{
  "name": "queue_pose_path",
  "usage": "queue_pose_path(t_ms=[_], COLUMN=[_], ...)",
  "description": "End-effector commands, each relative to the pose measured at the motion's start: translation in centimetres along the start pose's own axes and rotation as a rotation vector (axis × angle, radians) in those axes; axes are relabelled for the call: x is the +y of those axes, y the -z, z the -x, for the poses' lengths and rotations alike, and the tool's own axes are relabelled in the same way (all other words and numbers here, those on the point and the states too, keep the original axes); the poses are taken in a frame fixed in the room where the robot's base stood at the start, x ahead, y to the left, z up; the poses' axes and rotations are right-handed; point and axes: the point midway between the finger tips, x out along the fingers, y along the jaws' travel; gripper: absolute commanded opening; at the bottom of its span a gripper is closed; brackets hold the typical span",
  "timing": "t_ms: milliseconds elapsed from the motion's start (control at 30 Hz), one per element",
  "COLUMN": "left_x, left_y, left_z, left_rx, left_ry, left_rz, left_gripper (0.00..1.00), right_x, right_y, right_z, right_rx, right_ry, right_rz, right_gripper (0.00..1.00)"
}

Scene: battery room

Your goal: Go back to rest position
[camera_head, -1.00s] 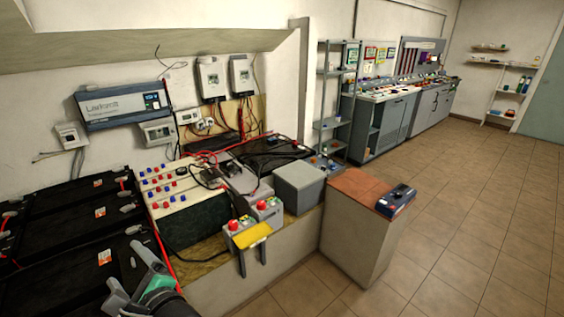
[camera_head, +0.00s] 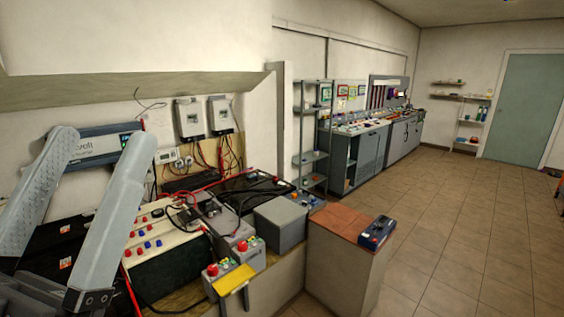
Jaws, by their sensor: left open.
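My left gripper (camera_head: 104,140) fills the lower left of the head view, close to the camera. Its two long grey fingers point up and stand well apart, with nothing between them. It hides part of the grey-and-blue inverter (camera_head: 98,150) on the wall and part of the black batteries (camera_head: 62,232) at the left. My right gripper is not in view.
A white panel with red and blue terminals (camera_head: 150,236) sits on the bench right of my left gripper. The tiled floor (camera_head: 460,240) at the right is clear.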

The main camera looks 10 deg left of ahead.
Motion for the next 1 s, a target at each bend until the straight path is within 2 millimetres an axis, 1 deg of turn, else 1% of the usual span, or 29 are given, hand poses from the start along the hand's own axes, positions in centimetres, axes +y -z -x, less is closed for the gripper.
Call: queue_pose_path(t_ms=[33, 167, 267, 600, 700, 800, 833, 900, 1000], left_x=[0.0, -0.1, -0.1, -0.3, -0.4, -0.4, -0.4, -0.4, -0.4], left_y=[3.4, 6.7, 9.6, 21.0, 23.8, 25.6, 26.0, 26.5, 26.6], left_z=[-3.1, -6.7, -9.8, -21.8, -24.8, -26.7, -27.1, -27.6, -27.7], left_rx=[0.015, 0.014, 0.014, 0.014, 0.014, 0.014, 0.014, 0.014, 0.014], left_ry=[-0.002, -0.003, -0.003, -0.004, -0.004, -0.004, -0.004, -0.005, -0.005], left_rz=[0.013, 0.017, 0.018, 0.021, 0.021, 0.021, 0.021, 0.021, 0.021], left_gripper=[0.87, 0.87, 0.87, 0.87, 0.87, 0.87, 0.87, 0.87, 0.87], right_x=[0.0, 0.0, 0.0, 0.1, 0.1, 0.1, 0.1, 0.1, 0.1], right_y=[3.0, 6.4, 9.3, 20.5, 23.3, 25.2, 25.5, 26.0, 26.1], right_z=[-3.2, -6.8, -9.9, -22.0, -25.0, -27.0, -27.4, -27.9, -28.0], right_rx=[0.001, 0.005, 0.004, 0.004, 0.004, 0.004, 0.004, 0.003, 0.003], right_ry=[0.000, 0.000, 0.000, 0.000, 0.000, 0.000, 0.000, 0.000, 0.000], right_rz=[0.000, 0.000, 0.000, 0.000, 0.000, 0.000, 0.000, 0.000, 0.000], right_gripper=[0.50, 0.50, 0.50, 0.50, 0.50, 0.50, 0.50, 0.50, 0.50])
